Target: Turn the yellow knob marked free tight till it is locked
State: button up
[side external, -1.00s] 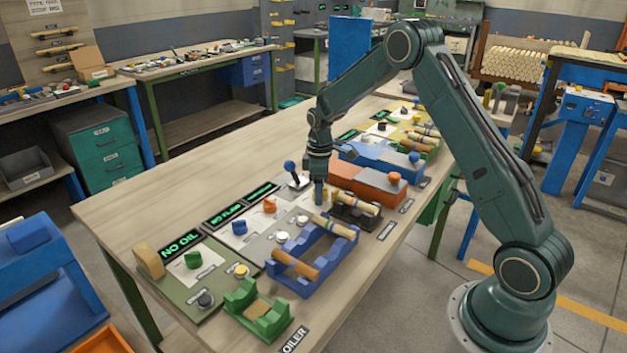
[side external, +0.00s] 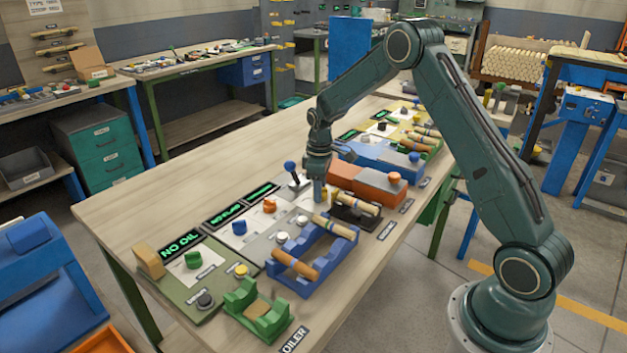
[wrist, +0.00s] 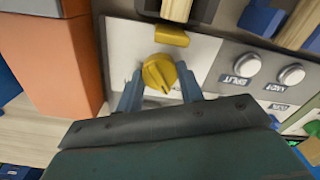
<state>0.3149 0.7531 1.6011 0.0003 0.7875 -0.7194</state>
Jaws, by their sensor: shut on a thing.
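The yellow knob (wrist: 157,72) sits on a pale plate (wrist: 125,38) in the wrist view. A dark pointer line on it slants toward the bottom of the picture. My gripper (wrist: 160,76) has one finger on each side of the knob and is shut on it. Lettering beside the knob is mostly covered by the fingers, so I cannot read the marks. In the side view my gripper (side external: 319,192) reaches straight down to the panel beside the orange box, and the knob is largely hidden there.
A yellow block (wrist: 172,36) sits just beyond the knob. Two round silver buttons (wrist: 246,65) lie to its right. An orange box (wrist: 65,60) stands close on the left. In the side view a blue-balled lever (side external: 291,168) and a dark cradle holding a wooden piece (side external: 357,202) are near.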

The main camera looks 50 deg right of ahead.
jog(key=m, duration=1.2)
jog(key=shift+d, duration=0.1)
jog(key=shift+m, duration=2.1)
jog(key=o, duration=1)
